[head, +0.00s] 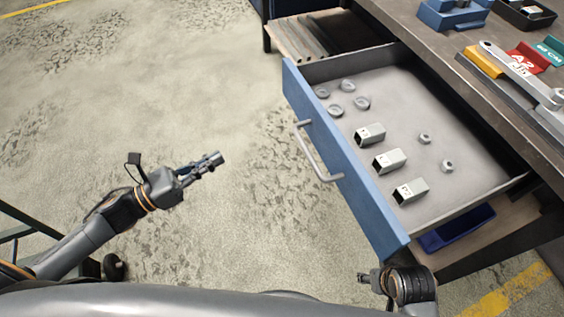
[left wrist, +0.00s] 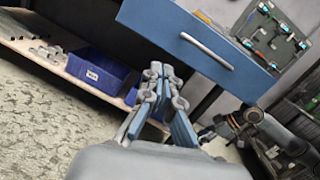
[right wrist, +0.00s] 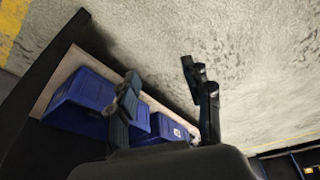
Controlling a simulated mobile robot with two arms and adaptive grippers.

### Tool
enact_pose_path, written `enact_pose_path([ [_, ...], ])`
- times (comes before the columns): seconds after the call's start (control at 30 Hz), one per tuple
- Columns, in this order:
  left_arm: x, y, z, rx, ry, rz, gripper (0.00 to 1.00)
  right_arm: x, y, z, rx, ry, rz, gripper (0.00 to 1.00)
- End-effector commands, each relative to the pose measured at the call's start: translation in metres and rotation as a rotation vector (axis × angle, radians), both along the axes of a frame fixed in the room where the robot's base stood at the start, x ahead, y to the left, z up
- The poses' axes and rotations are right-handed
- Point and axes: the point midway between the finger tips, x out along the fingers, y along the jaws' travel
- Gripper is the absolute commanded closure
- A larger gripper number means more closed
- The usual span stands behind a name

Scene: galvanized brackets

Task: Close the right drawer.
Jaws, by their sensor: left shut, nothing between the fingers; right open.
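The drawer (head: 345,160) stands pulled out from the workbench. It has a blue front and a grey bar handle (head: 316,152). Its front also shows in the left wrist view (left wrist: 160,22), with the handle (left wrist: 207,51). Inside lie several small rings and 3 marked metal box pieces (head: 388,160). My left gripper (head: 216,158) is shut and empty, left of the drawer front and apart from the handle. My right gripper (head: 364,279) is open and empty, near the drawer front's near corner. Its spread fingers show in the right wrist view (right wrist: 165,85).
The bench top (head: 430,50) holds a wrench (head: 520,72), coloured boxes and a blue tray (head: 452,14). Below the drawer a lower shelf (left wrist: 40,62) carries blue bins (left wrist: 97,72). The concrete floor left of the drawer is clear.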

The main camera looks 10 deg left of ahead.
Motion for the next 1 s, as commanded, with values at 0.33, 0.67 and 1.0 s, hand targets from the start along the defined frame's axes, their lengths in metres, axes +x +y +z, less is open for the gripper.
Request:
enact_pose_path([
  [0.33, -0.026, -0.036, 0.022, 0.09, -0.246, -0.126, 1.0, -0.002, -0.001, 0.015, 0.0, -0.016, -0.002, 0.5],
  [0.67, 0.001, -0.081, 0.033, 0.088, -0.245, -0.122, 1.0, -0.003, -0.001, 0.017, 0.0, -0.016, -0.002, 0.5],
  [1.0, 0.028, -0.129, 0.043, 0.089, -0.242, -0.121, 1.0, -0.002, -0.001, 0.008, -0.001, -0.01, -0.002, 0.5],
])
